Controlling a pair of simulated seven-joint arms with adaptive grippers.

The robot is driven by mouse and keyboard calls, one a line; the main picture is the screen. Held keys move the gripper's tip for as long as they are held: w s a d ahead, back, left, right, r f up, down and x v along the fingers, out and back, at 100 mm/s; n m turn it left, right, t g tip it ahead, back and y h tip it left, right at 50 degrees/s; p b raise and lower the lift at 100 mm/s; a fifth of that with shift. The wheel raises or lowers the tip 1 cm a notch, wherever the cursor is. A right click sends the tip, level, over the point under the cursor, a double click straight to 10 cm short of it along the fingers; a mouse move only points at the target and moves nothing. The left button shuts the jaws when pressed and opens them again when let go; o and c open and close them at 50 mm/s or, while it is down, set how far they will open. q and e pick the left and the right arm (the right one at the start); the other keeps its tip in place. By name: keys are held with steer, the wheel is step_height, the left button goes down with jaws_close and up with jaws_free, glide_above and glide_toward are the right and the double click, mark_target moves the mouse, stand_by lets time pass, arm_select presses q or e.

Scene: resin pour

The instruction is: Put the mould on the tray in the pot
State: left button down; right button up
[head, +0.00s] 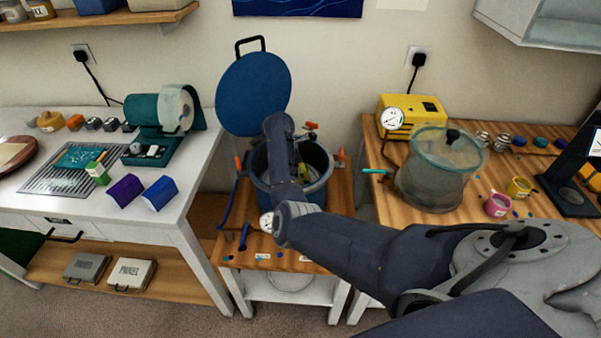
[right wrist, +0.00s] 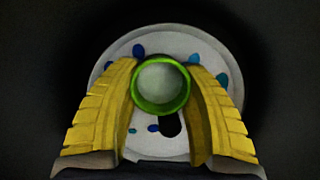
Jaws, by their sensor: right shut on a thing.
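The dark blue pot (head: 262,192) stands open on a low wooden stand, its round blue lid (head: 252,95) raised behind it. My right arm reaches over the pot. My right gripper (head: 304,174) is down inside it, partly hidden by my arm. In the right wrist view, its yellow fingers are shut on a round green mould (right wrist: 161,88) with a pale middle. Behind the mould is a pale round plate (right wrist: 120,65) with a dark slot and blue spots. I cannot tell whether the mould touches it. My left gripper is not in view.
A grey slatted tray (head: 45,187) lies on the white table at left, near a teal machine (head: 150,119) and several small coloured blocks. A clear chamber (head: 437,180), a yellow pump (head: 428,106) and small cups stand on the right table.

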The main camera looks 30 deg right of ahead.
steer(key=shift+f, duration=0.1)
steer(key=o, duration=1.3)
steer(key=v, duration=1.2)
